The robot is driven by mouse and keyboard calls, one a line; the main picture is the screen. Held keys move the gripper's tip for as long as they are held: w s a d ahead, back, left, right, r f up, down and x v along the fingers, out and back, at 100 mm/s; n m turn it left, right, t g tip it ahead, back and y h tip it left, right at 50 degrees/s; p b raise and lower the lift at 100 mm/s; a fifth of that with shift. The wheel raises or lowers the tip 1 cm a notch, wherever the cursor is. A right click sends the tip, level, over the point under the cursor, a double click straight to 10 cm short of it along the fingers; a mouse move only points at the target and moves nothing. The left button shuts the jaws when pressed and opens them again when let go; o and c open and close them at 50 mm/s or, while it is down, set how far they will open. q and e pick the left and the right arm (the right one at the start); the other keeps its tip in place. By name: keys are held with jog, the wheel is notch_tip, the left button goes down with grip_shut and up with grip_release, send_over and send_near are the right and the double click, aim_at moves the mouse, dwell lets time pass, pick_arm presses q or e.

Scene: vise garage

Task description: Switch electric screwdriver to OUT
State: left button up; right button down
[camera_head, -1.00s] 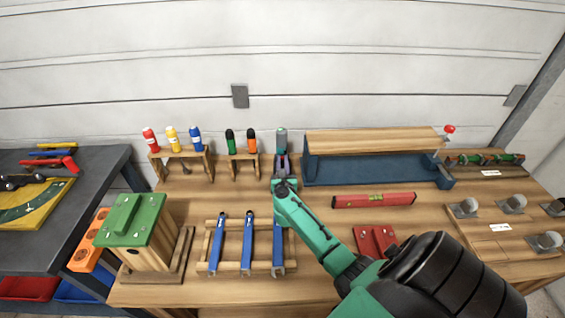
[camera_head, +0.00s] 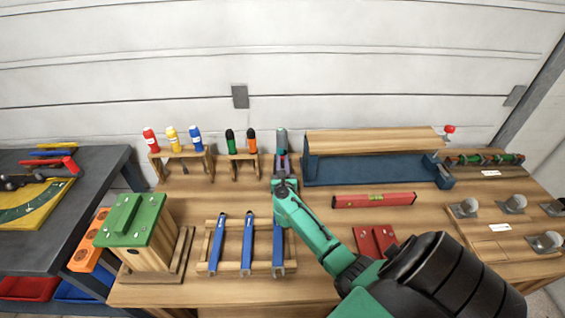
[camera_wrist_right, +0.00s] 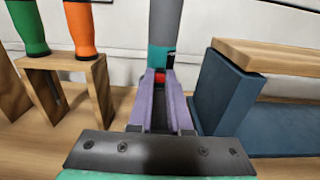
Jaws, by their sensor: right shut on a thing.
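The electric screwdriver (camera_head: 281,140) stands upright at the back of the wooden bench, with a grey and teal body. In the right wrist view its grey upper part (camera_wrist_right: 166,22) rises between the fingertips, with teal below. A small red part (camera_wrist_right: 160,77), seemingly its switch, shows between the fingers. My right gripper (camera_head: 281,163) has purple fingers and is shut on the screwdriver; it also shows in the right wrist view (camera_wrist_right: 161,88). The fingers hide the screwdriver's lower part. The switch's setting cannot be read. My left gripper is not in view.
A small wooden rack with green (camera_head: 230,140) and orange (camera_head: 252,141) screwdrivers stands close on the left. A blue metal box (camera_head: 370,172) with a wooden top (camera_head: 370,141) is close on the right.

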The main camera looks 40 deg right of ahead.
dwell(0.5)
notch_tip(320, 180, up, 2)
jog(key=shift+r+p, duration=0.1)
jog(key=shift+p, duration=0.85)
jog(key=c, duration=0.8)
grip_release()
jog(key=shift+c, duration=0.2)
